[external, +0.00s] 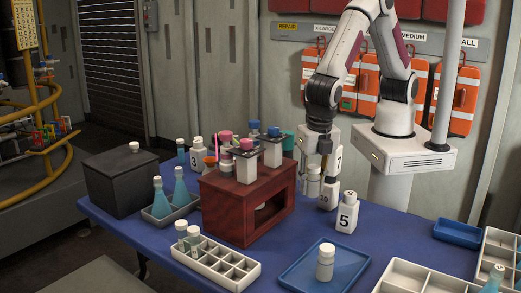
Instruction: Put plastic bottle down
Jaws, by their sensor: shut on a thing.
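My gripper (324,172) points down behind the right end of the dark red wooden box. Its dark fingers are shut on a white plastic bottle (329,195) with dark marking, low over the blue table. The grip is small in view and partly hidden by the box and the fingers. I cannot tell whether the bottle's base touches the table. A white bottle marked 5 (345,217) stands upright just to its right and nearer the camera.
The dark red box (222,215) carries several capped bottles. A white divided tray (215,262), a blue tray (300,280) with a white bottle (325,262), another blue tray (458,233) and white trays at right surround free blue tabletop (385,228).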

